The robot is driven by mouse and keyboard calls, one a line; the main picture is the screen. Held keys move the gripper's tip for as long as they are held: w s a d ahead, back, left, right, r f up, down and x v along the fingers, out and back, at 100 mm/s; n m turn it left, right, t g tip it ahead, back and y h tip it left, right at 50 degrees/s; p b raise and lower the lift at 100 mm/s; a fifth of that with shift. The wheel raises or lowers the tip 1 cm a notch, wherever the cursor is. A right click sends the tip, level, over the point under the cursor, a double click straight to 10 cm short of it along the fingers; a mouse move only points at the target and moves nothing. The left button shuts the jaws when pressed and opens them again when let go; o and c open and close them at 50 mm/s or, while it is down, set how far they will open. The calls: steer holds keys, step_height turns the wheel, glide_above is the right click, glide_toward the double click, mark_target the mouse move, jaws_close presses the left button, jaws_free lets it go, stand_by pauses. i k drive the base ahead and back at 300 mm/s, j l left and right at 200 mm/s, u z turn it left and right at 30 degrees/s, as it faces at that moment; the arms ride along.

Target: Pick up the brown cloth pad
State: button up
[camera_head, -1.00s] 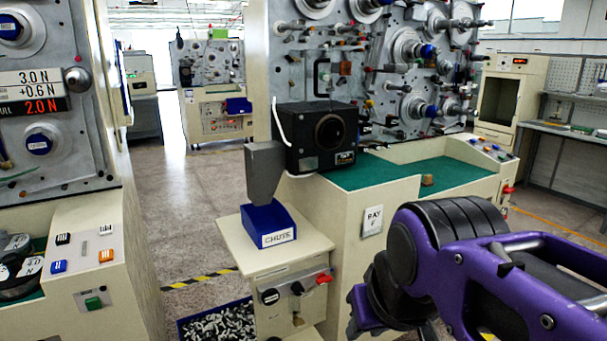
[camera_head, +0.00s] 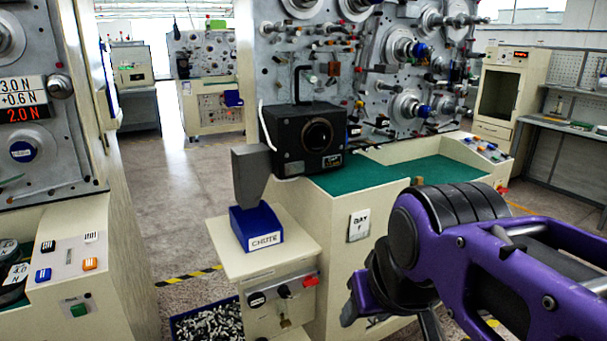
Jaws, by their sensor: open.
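A small brown block-like thing (camera_head: 418,181), likely the brown cloth pad, sits on the green top (camera_head: 375,178) of the winding machine, right of the black box. It is tiny in view, just above my arm, which may hide its lower part. My gripper (camera_head: 390,318) is at the lower edge of the picture, in front of the machine's cream cabinet. It is open, with its fingers only partly visible and nothing seen between them. It is apart from the brown thing, lower and nearer to me.
A black box (camera_head: 305,140) with a round opening stands on the green top. A blue chute block (camera_head: 256,227) sits on a cream ledge, above a bin of small metal parts (camera_head: 208,327). Another machine (camera_head: 75,260) stands at the left. Open floor (camera_head: 175,190) lies between the machines.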

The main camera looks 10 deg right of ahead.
mark_target(419, 181)
steer(key=i+l, duration=0.15)
steer(key=l, duration=0.35)
steer(key=i+l, duration=0.1)
steer(key=l, duration=0.4)
steer(key=i+l+u, duration=0.1)
steer(key=l, duration=0.4)
steer(key=i+l, duration=0.15)
steer(key=l, duration=0.35)
steer(key=i+l, duration=0.1)
steer(key=l, duration=0.4)
steer(key=i+l, duration=0.25)
steer(key=l, duration=0.15)
steer(key=i+l+u, duration=0.1)
steer(key=i+l, duration=0.15)
steer(key=l, duration=0.1)
